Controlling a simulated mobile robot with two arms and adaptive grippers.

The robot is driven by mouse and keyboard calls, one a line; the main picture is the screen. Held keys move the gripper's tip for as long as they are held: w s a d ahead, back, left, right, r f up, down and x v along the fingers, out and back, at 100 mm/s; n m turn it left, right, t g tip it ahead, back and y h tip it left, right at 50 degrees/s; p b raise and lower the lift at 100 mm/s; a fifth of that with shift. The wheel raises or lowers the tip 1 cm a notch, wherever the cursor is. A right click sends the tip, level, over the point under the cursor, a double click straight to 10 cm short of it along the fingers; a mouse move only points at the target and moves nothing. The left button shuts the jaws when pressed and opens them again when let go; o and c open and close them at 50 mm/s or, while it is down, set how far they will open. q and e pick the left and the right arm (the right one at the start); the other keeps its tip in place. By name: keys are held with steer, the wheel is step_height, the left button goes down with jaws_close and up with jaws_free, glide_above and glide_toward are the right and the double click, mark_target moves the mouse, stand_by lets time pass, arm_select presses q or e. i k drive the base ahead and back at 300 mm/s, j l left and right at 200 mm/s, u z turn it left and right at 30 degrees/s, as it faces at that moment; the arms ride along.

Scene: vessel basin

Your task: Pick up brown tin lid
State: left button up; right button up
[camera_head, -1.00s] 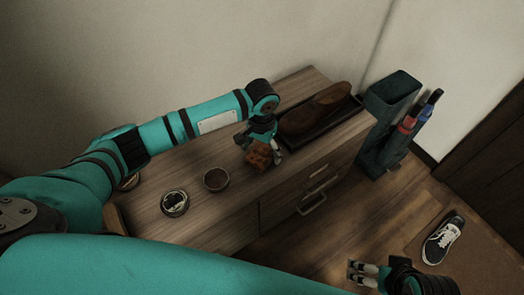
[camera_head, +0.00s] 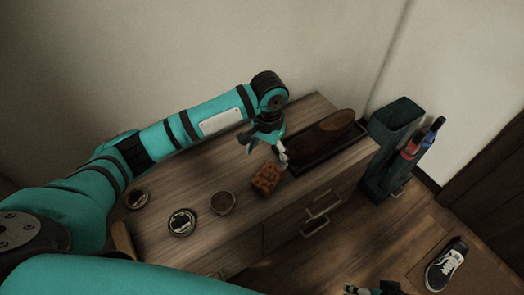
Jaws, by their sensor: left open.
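Several small round tin pieces sit on the wooden cabinet top. A brown round tin piece (camera_head: 223,202) lies nearest the sponge. A round piece with a dark and pale face (camera_head: 182,222) lies left of it, and a smaller one (camera_head: 138,199) lies farther left, close to my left arm. I cannot tell for sure which is the brown tin lid. My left gripper (camera_head: 266,151) is open and empty above the back of the cabinet, up and right of these pieces. My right gripper (camera_head: 371,289) is cut off at the bottom edge, away from the cabinet.
An orange-brown sponge block (camera_head: 266,178) lies just below my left gripper. A dark tray (camera_head: 303,164) with a pair of brown shoes (camera_head: 325,132) stands at the right end of the cabinet (camera_head: 200,180). A dark umbrella stand (camera_head: 378,178) is beside it. A sneaker (camera_head: 446,265) lies on the floor.

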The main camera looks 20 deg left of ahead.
mark_target(136, 198)
steer(key=u, duration=1.05)
